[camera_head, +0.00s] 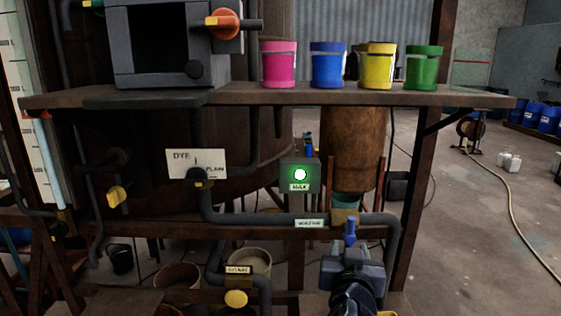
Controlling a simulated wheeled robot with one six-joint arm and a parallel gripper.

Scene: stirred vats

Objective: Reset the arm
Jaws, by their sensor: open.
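My gripper (352,262) is low in the picture, right of centre, with my arm coming up from the bottom edge. Its jaws are open. An upright blue handle (350,232) shows just above and behind the jaws; I cannot tell whether they touch it. The arm is seen from behind, so the space between the jaws is mostly hidden.
A wooden shelf (330,98) carries pink (278,66), blue (328,66), yellow (375,67) and green (421,68) jars. A dark pipe (265,219) crosses near the gripper. Open floor (470,230) lies right.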

